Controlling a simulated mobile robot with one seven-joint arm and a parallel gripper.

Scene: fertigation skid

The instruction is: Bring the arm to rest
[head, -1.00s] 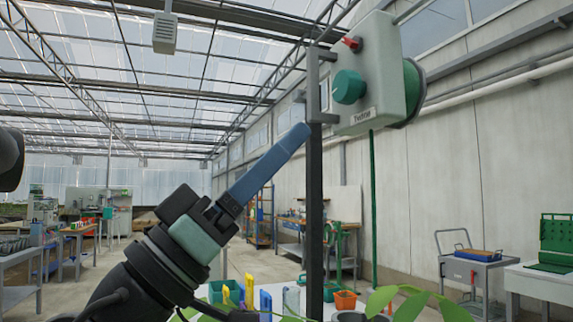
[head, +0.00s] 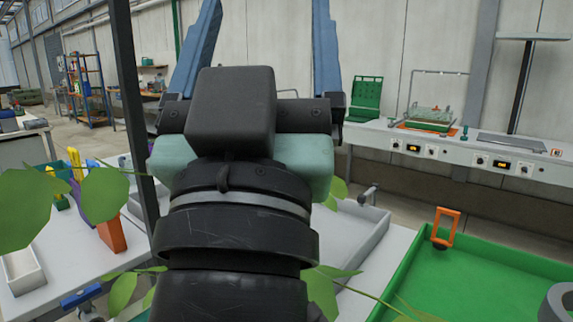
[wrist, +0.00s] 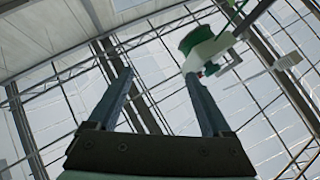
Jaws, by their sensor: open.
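My gripper (head: 262,30) fills the middle of the head view, seen from behind, with its two blue fingers pointing up and spread wide apart. The fingertips run to the top edge of the view. In the wrist view my gripper (wrist: 162,85) is open and empty, with the roof structure behind it. A pale control box with a green reel (wrist: 200,48) shows beyond the right finger in the wrist view. I cannot tell how far it is from that finger. No object is held.
A dark upright post (head: 131,110) stands left of my gripper. Green leaves (head: 105,192) hang around the arm. A green tray (head: 470,275) with an orange-handled item (head: 445,228) lies at the lower right. A long bench (head: 460,147) runs along the wall. Bins and tools stand at left.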

